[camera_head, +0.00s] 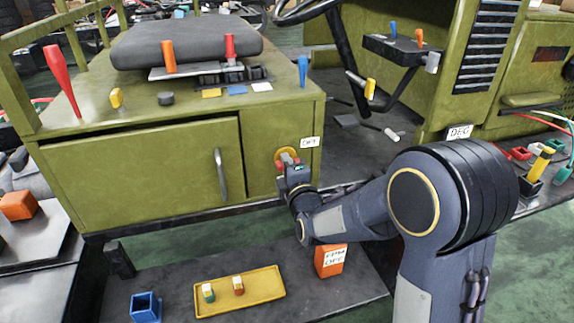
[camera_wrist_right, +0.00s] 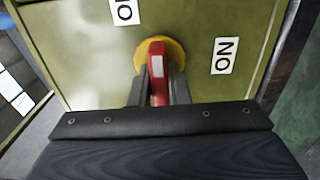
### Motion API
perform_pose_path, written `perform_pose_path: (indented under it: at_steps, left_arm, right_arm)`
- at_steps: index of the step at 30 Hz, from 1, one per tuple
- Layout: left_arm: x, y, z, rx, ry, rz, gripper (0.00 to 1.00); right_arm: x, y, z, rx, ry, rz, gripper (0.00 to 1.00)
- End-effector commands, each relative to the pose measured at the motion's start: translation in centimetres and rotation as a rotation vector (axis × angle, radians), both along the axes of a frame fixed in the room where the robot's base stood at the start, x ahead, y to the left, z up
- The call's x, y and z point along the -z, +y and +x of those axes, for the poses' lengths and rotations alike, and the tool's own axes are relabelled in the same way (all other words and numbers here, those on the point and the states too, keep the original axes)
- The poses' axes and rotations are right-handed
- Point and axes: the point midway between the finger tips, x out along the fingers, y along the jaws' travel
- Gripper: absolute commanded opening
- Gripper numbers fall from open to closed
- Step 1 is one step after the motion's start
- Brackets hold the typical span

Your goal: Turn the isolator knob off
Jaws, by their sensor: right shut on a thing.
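The isolator knob (camera_head: 285,153) is on the green cabinet's front, right of the door handle. In the right wrist view the red knob (camera_wrist_right: 158,62) has a white mark and sits on a round yellow plate (camera_wrist_right: 174,46). My right gripper (camera_head: 291,168) reaches it from the front. Its two fingers (camera_wrist_right: 160,88) are on either side of the red knob, shut on it. A white label (camera_wrist_right: 224,56) reading ON is beside the knob, and another label (camera_wrist_right: 125,11) is cut off by the frame's top. My left gripper is not in view.
The cabinet door has a grey handle (camera_head: 221,174) left of the knob. Below are a yellow tray (camera_head: 262,290) with small blocks, an orange labelled box (camera_head: 331,261) and a blue holder (camera_head: 146,307). Coloured levers and a black seat (camera_head: 188,42) top the cabinet.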

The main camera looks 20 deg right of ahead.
Motion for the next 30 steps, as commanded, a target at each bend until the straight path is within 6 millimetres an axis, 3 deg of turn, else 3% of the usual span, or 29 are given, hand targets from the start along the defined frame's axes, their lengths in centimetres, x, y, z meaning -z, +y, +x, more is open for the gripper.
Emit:
perform_pose_path:
  at_steps: [6, 7, 11, 22, 30]
  left_arm:
    - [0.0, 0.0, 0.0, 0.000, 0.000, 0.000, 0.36]
    - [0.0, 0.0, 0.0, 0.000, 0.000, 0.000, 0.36]
    - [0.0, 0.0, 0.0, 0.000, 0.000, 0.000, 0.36]
    - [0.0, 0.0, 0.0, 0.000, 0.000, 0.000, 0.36]
    - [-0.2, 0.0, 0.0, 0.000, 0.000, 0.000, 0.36]
  right_arm:
    - [0.1, 0.1, 0.0, -0.002, 0.003, 0.000, 0.00]
    - [0.1, 0.1, 0.0, -0.002, 0.003, 0.000, 0.19]
    - [0.1, 0.1, 0.0, -0.001, 0.002, 0.000, 0.36]
    - [0.0, 0.0, -0.7, -0.001, 0.001, 0.002, 0.36]
    - [0.0, -0.1, -5.2, -0.001, 0.002, 0.003, 0.36]
